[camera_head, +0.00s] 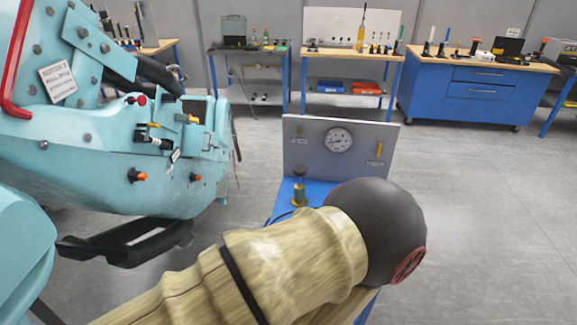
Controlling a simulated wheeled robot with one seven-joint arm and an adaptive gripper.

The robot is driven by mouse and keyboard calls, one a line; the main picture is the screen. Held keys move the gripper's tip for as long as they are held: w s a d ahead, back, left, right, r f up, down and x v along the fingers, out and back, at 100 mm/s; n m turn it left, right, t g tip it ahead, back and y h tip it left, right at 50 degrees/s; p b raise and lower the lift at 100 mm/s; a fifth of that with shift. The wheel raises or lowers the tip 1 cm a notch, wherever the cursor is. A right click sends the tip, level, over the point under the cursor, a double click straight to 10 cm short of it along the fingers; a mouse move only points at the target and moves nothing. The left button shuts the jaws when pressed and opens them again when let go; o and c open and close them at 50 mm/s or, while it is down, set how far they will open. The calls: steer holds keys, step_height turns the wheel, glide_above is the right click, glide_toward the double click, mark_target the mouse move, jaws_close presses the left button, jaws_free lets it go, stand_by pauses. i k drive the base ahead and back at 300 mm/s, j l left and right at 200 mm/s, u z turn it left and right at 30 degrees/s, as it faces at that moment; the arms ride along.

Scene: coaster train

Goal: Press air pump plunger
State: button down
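A small brass and dark green upright fitting with a knob on top, likely the air pump plunger (299,188), stands on a blue bench top (318,190) in the head view. A grey upright panel (305,135) with a round white pressure gauge (339,140) rises behind it. My arm, in a beige sleeve with a dark rounded joint, crosses the lower middle in front of the bench and hides much of its top. The fitting shows just above the sleeve; whether they touch cannot be told. My gripper is not in view.
A large turquoise coaster train body (110,160) fills the left side, with a black bar (125,243) jutting low. Workbenches with tools line the back wall, including a blue drawer cabinet (475,95). The grey floor (490,220) on the right is clear.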

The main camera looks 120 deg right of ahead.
mark_target(299, 171)
steer(key=z, duration=0.55)
steer(key=k+z, duration=0.1)
steer(key=z, duration=0.95)
steer(key=l+z, duration=0.1)
steer(key=z, duration=0.4)
steer(key=k+z, duration=0.1)
steer(key=z, duration=0.45)
steer(key=l+z, duration=0.1)
steer(key=z, duration=0.95)
steer(key=l+z, duration=0.1)
steer(key=z, duration=0.45)
